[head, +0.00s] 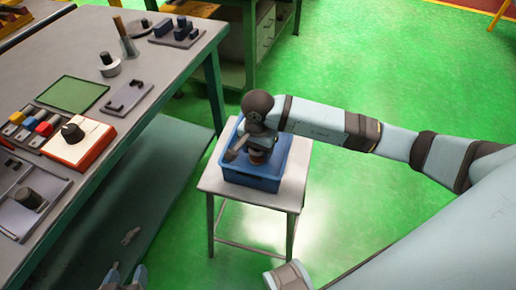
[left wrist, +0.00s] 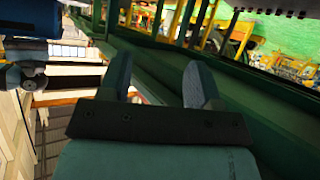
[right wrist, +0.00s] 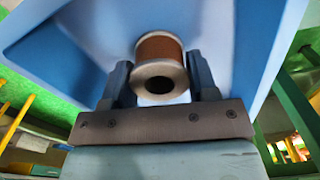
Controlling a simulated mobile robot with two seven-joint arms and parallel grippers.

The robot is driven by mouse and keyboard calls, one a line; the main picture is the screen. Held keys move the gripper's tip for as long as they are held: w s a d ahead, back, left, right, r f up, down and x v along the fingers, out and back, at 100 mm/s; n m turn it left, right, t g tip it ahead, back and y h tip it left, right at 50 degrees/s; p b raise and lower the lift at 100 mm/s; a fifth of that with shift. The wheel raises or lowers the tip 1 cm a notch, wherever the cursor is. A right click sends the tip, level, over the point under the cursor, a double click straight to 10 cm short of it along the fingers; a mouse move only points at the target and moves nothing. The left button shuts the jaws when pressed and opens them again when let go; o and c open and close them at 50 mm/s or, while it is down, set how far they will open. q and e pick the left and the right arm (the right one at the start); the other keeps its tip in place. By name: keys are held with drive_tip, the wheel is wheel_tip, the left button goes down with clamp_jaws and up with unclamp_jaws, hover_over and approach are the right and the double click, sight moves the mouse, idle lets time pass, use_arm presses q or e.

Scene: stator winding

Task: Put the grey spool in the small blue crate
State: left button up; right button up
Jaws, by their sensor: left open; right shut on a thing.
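The small blue crate (head: 248,181) stands on a small white-topped table. My right gripper (head: 259,150) reaches down inside it. In the right wrist view my right gripper (right wrist: 160,82) is shut on the grey spool (right wrist: 158,68), which has a copper-brown winding and pale grey flanges. The blue crate walls (right wrist: 225,30) surround it there. I cannot tell if the spool touches the crate floor. My left gripper (head: 123,274) is low at the bottom left of the head view, beside the workbench. In the left wrist view my left gripper (left wrist: 157,80) is open and empty.
The small table (head: 285,195) has a narrow bare margin around the crate. The workbench (head: 150,105) at left holds a green mat (head: 72,94), a red-and-white box (head: 80,142), and several dark parts. A green cabinet (head: 262,40) stands behind. The green floor at right is clear.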

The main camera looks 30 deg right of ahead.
drive_tip(key=o, duration=0.9)
drive_tip(key=shift+f, duration=0.1)
drive_tip(key=shift+r+p, duration=0.3)
drive_tip(key=shift+p, duration=0.05)
use_arm(q)
drive_tip(key=shift+a+p, duration=0.2)
drive_tip(key=shift+p, duration=0.55)
use_arm(e)
wheel_tip(320, 180, up, 12)
drive_tip(key=shift+f, duration=0.1)
use_arm(q)
drive_tip(key=shift+s+d, duration=0.1)
